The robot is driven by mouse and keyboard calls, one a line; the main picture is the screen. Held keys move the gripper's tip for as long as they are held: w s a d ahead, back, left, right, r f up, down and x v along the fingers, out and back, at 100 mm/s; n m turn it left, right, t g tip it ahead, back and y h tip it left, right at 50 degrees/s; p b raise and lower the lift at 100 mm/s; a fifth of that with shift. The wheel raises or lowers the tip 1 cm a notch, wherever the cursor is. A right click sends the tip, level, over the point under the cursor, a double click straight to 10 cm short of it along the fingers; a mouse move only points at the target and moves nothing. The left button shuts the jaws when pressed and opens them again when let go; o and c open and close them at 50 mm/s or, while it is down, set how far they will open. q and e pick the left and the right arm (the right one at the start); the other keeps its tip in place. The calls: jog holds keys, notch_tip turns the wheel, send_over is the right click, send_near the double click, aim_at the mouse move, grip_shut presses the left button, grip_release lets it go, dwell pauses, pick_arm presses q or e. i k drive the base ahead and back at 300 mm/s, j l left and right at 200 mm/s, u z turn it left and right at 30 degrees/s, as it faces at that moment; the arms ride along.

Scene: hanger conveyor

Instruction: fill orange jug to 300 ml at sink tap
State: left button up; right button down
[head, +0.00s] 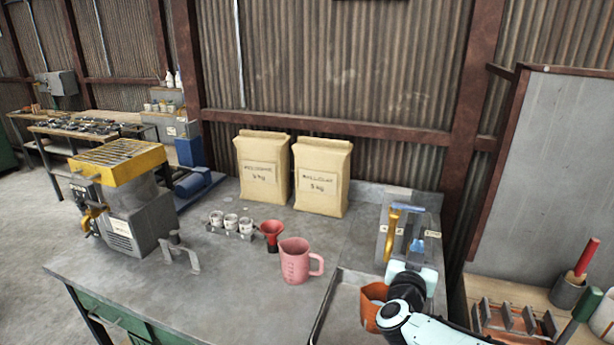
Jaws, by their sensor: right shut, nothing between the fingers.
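The orange jug (370,304) is at the lower right of the head view, in the grey sink (338,306). My right arm hides its right side. My right gripper (400,266) is just beyond and right of the jug, partly hidden by its own wrist. It is shut with nothing held. I cannot tell whether it touches anything. I cannot make out the tap clearly or the water level in the jug. My left gripper is not in view.
A pink measuring jug (296,261) and a red funnel (271,234) stand left of the sink. Two paper sacks (320,180) stand behind. A panel with a yellow-handled tool (392,232) rises behind the sink. The bench front (200,300) is clear.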

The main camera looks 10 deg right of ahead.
aim_at(420, 209)
jog(key=k+j, duration=0.8)
jog(key=j, duration=0.1)
